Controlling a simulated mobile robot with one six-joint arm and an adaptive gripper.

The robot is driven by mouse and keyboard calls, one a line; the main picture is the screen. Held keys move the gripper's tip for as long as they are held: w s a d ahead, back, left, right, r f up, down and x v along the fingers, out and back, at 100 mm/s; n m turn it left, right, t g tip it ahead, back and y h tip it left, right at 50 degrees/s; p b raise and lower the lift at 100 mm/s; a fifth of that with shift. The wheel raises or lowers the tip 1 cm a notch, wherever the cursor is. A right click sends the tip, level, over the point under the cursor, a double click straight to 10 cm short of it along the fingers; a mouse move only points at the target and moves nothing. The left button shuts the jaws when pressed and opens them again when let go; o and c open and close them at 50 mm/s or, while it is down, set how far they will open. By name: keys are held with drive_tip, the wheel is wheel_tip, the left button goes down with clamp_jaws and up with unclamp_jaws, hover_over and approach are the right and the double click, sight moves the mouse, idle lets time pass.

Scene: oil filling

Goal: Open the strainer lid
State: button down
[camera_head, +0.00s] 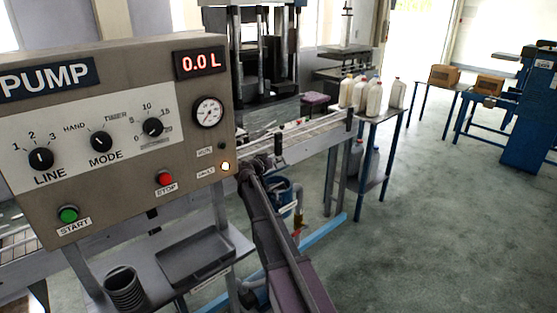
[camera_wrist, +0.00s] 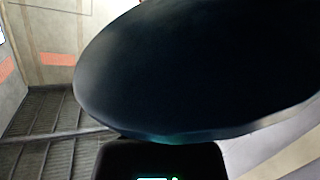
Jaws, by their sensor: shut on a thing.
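A large dark round disc, which looks like the strainer lid (camera_wrist: 195,70), fills most of the wrist view close to the camera. It is tilted, and its smooth dark face hides what lies behind it. My gripper (camera_wrist: 160,152) shows as a black block at the bottom edge of the wrist view and is shut on the lid. The fingertips and the exact grip are hidden. In the head view my arm reaches up beside the pump panel, and I cannot make out the gripper there. A blue vessel (camera_head: 283,192), perhaps the strainer, stands low behind my arm, partly covered.
The pump panel (camera_head: 120,120) reads 0.0 L and stands close on the left. A conveyor (camera_head: 300,138) runs behind my arm. A table with white jugs (camera_head: 361,94) stands beyond it. The green floor (camera_head: 440,220) at right is open. Dark grating (camera_wrist: 45,130) shows in the wrist view.

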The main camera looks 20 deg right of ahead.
drive_tip(key=shift+w, duration=0.1)
drive_tip(key=c, duration=0.7)
unclamp_jaws()
drive_tip(key=shift+w, duration=0.1)
drive_tip(key=shift+r, duration=0.1)
